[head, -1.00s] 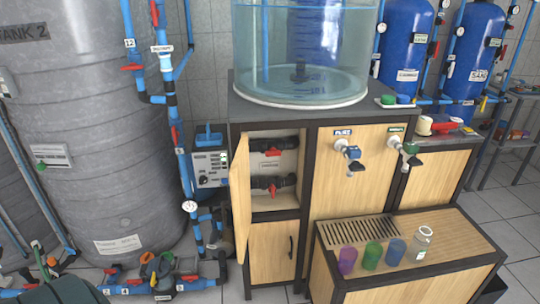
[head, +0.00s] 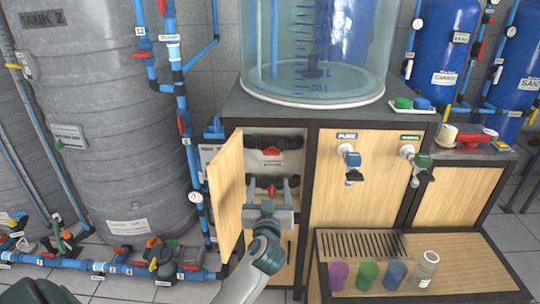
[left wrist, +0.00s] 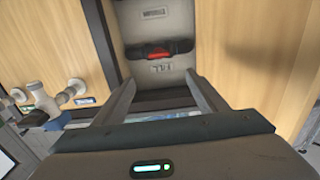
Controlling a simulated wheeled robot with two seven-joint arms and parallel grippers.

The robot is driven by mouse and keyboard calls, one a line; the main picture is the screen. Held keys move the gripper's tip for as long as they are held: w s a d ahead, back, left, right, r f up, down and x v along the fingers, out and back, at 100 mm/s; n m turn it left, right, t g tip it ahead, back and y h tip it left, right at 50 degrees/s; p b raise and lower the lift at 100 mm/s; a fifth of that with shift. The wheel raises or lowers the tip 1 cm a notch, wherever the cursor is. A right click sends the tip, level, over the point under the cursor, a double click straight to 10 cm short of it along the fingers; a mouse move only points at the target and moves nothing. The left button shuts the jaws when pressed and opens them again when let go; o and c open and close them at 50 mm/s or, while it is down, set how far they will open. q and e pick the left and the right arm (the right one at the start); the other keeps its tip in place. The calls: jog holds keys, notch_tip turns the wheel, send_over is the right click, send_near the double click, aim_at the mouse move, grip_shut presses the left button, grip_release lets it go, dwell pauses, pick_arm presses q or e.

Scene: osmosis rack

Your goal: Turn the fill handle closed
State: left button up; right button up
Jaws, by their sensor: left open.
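Two red valve handles sit on dark horizontal pipes in the open cabinet: an upper one (head: 271,151) and a lower one (head: 272,190). I cannot read which is labelled fill. My left gripper (head: 268,184) is open, with fingers pointing up toward the cabinet. In the head view its fingertips overlap the lower pipe and flank the lower handle; contact cannot be told. In the left wrist view, one red handle (left wrist: 160,53) lies beyond the gap between the open fingers (left wrist: 163,82), which hold nothing. My right gripper is out of view.
The cabinet door (head: 226,190) stands open on the left. A clear tank (head: 315,60) is on top. Blue (head: 353,158) and green (head: 423,160) taps are at the right. Several cups and a glass jar (head: 426,268) stand on the lower shelf.

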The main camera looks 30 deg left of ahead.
pick_arm(q)
jog(key=p, duration=0.2)
send_near(272, 153)
jog(key=x, duration=0.8)
jog(key=shift+s, duration=0.1)
jog(key=shift+w+a, duration=0.3)
jog(key=shift+w, duration=0.15)
jog(key=shift+w+a, duration=0.1)
jog(key=shift+w, duration=0.05)
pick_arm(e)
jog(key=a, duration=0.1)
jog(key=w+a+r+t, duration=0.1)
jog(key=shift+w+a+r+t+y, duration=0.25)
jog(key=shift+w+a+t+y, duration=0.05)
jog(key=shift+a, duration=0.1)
pick_arm(q)
jog(key=c, duration=1.1)
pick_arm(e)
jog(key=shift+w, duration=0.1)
